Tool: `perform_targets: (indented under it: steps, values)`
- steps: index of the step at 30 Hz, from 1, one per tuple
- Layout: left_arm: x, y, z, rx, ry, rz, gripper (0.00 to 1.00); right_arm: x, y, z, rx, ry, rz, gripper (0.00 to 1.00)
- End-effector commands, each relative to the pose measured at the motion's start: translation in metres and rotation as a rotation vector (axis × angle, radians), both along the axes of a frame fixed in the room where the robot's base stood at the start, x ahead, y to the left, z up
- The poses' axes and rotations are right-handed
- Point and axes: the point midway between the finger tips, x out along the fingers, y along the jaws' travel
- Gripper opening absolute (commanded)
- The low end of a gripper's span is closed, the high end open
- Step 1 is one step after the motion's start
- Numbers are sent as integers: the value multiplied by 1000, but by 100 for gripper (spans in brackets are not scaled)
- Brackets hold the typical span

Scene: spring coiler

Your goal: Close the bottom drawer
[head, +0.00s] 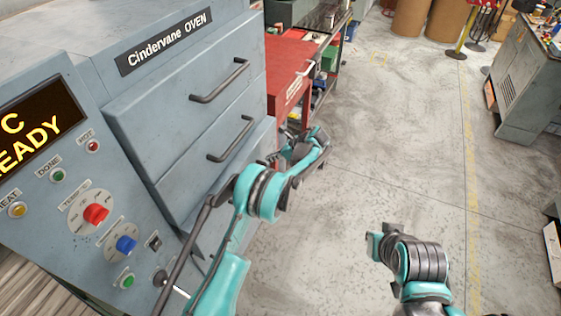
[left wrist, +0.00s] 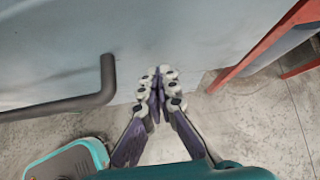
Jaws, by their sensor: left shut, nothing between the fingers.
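The Cindervane oven (head: 180,85) is grey-blue and has two drawer fronts, one above the other. The lower front (head: 188,172) has a dark bar handle (head: 230,140); how far it stands out is hard to tell. My left gripper (head: 278,157) is beside the right end of the lower front, partly hidden by its own wrist. In the left wrist view its fingers (left wrist: 155,84) are shut together and empty, close to a grey-blue panel (left wrist: 145,50); contact cannot be told. A dark handle (left wrist: 75,103) lies left of the fingers. My right arm is at lower right, its gripper unclear.
A control panel (head: 60,190) with knobs is at the left. A red cabinet (head: 288,72) stands just beyond the oven. The floor (head: 400,150) to the right is clear, with a grey machine (head: 525,90) farther off.

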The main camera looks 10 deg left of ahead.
Motion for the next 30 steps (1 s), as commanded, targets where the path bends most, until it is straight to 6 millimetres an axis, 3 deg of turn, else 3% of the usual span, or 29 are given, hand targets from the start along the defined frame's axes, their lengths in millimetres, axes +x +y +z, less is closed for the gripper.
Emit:
perform_targets:
  steps: [16,24,30]
  values:
    - [3,11,1,0,0,1,0,0,0,-3,0,0,0,0]
    - [16,51,1,1,-1,4,0,0,0,-4,0,0,0,0]
    - [18,56,1,2,-2,1,0,0,0,-4,0,0,0,0]
